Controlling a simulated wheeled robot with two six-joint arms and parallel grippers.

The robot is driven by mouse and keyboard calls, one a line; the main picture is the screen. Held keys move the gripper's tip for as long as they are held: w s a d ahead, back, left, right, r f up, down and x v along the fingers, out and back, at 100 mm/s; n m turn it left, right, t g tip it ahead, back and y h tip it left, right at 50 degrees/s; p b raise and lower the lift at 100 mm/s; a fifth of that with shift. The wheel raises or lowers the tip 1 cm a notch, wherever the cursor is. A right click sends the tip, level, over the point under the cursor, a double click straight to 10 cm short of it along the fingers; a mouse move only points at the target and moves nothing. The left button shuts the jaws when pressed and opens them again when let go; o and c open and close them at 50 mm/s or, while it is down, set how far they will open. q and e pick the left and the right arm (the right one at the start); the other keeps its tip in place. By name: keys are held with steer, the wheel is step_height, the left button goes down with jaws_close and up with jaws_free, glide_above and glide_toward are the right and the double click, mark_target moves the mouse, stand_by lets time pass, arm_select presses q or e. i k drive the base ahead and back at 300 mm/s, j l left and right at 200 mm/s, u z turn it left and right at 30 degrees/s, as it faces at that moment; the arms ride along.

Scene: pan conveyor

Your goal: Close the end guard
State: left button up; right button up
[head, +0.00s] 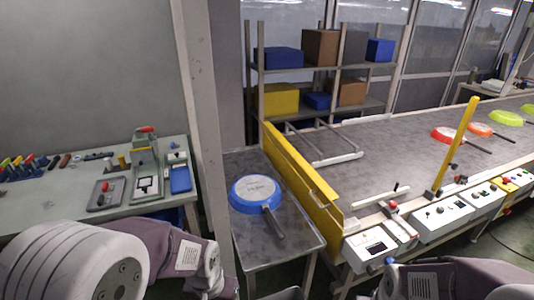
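My arms show at the bottom left and bottom right corners. Neither gripper's fingers are visible, and neither arm appears to touch the guard.
Control boxes (369,247) line the conveyor's near side. A yellow post (456,145) rises from its edge. Red, orange and green pans (508,118) lie farther along the belt. Shelves stand behind.

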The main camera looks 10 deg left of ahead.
mark_target(325, 192)
steer(key=i+j, duration=0.25)
steer(key=j, duration=0.15)
steer(key=k+l+u, duration=0.1)
steer(key=l+u, duration=0.2)
steer(key=k+l+u, duration=0.2)
steer(key=l+u, duration=0.15)
steer(key=l, duration=0.15)
steer(key=k+l+u, duration=0.3)
steer(key=i+l+u, duration=0.2)
steer(key=l+u, duration=0.25)
steer(key=i+l+u, duration=0.1)
steer(key=l+u, duration=0.4)
steer(key=l, duration=0.15)
steer(key=l+u, duration=0.45)
steer(key=l, duration=0.1)
